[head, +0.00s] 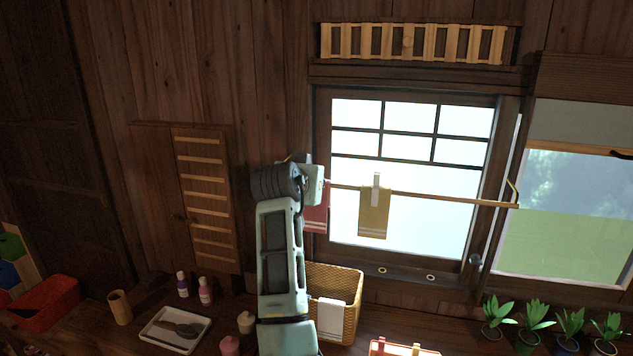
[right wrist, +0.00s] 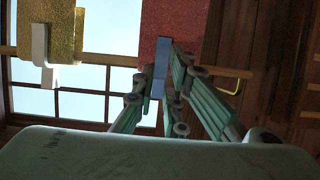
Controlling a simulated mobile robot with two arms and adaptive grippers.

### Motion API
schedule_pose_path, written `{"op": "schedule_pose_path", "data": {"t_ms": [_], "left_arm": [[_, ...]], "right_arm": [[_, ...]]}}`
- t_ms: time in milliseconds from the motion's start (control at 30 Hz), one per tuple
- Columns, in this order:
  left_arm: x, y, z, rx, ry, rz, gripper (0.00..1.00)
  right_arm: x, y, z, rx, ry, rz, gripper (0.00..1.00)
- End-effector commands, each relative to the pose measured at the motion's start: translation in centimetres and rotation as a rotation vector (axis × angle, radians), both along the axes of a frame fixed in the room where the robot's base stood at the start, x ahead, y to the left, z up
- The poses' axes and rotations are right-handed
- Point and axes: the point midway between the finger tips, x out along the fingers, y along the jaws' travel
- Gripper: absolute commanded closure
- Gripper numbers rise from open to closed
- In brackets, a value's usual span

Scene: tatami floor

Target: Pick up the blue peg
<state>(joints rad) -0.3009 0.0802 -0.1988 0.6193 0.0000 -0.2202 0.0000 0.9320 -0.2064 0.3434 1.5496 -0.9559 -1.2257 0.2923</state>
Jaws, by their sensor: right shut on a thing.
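My right gripper (right wrist: 158,80) is shut on the blue peg (right wrist: 161,58) in the right wrist view. The peg is upright in that picture, in front of the rod and against the edge of the red towel (right wrist: 172,22). I cannot tell whether it still grips rod or towel. In the head view my right arm rises in the middle and its wrist covers the rod's left end, hiding fingers and peg. The red towel (head: 317,208) shows just right of the wrist. My left gripper is not in view.
The wooden rod (head: 450,197) runs across the window. A mustard towel (head: 374,215) hangs on it under a white peg (head: 376,187). Below are a wicker basket (head: 345,290), a white tray (head: 160,334), bottles and several potted plants (head: 533,322).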

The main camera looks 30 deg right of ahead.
Motion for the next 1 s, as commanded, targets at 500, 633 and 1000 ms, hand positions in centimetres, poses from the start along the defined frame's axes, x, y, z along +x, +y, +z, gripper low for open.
{"op": "schedule_pose_path", "data": {"t_ms": [500, 633, 1000], "left_arm": [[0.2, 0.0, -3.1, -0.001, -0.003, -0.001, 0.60], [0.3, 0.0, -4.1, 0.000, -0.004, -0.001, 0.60], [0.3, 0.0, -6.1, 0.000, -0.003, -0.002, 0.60]], "right_arm": [[-1.1, -1.5, 4.8, 0.000, -0.007, -0.003, 1.00], [-2.7, -3.3, 6.3, -0.001, -0.008, -0.002, 1.00], [-6.5, -8.0, 10.1, 0.000, -0.004, 0.000, 1.00]]}}
